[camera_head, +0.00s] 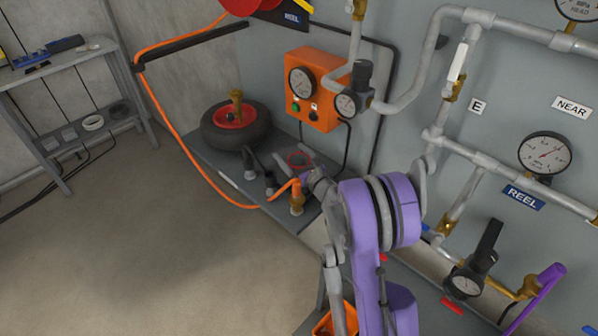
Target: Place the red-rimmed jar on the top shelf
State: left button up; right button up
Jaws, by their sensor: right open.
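The red-rimmed jar (300,159) stands on the low dark ledge by the wall, below the orange box. My right gripper (302,167) is open at the jar, at the end of my purple and grey arm. Its grey fingers appear to be on either side of the jar, but I cannot tell if they touch it. The shelf rack's top shelf (75,60) is at the far left, with blue and dark tools on it. My left gripper is not in view.
Beside the jar are brass fittings (296,200) and an orange hose (180,135). A black wheel (236,128) lies on the ledge to the left. The orange gauge box (315,90) and wall pipes are behind. The floor (120,240) between ledge and rack is clear.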

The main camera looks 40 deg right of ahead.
jog(key=c, duration=1.4)
